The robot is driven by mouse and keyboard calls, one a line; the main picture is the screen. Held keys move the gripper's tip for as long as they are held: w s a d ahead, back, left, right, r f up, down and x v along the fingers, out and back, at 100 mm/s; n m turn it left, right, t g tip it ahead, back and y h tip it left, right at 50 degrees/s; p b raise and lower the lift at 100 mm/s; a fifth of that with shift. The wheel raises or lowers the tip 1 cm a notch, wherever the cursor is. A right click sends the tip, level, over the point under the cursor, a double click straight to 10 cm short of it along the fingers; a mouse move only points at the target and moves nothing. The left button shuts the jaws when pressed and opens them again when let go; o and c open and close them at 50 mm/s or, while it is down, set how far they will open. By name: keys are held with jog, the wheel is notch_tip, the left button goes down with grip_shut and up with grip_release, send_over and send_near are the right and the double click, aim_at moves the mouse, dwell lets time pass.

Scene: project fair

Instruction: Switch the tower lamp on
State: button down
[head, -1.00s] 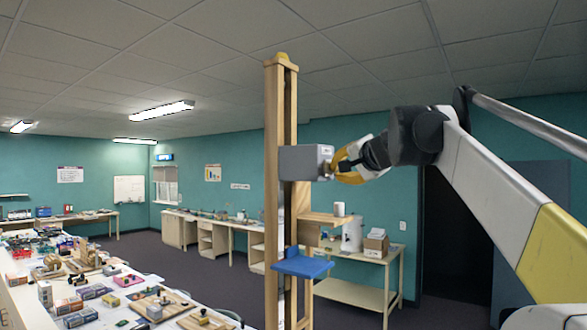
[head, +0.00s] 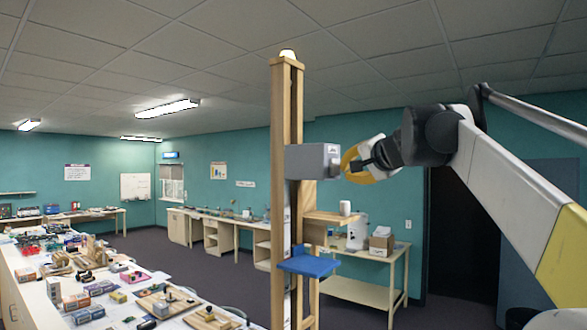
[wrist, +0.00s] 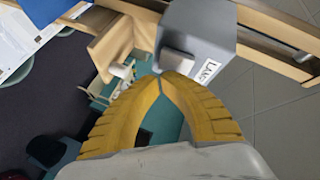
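The tall wooden tower (head: 277,200) stands upright in the middle of the head view. The lamp (head: 288,54) on its top glows bright white. A grey switch box (head: 305,161) is fixed to the tower's upper part. It also shows in the wrist view (wrist: 205,35), with a partly visible "LAM…" label and a light grey switch piece (wrist: 177,63) on its face. My gripper (head: 346,163) has yellow fingers and is at the right side of the box. In the wrist view its fingertips (wrist: 160,73) meet, empty, right beside the switch piece; I cannot tell whether they touch it.
A blue platform (head: 307,266) and a wooden shelf (head: 325,216) with a white cup (head: 345,208) stick out of the tower below the box. A long table (head: 35,300) with many small projects lies at left. A side table (head: 355,291) stands behind the tower.

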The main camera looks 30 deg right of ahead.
jog(key=shift+s+d, duration=0.35)
jog(key=shift+s, duration=0.5)
jog(key=shift+s+d, duration=0.4)
jog(key=shift+s, duration=0.5)
jog(key=shift+s+d, duration=0.35)
jog(key=shift+s, duration=0.5)
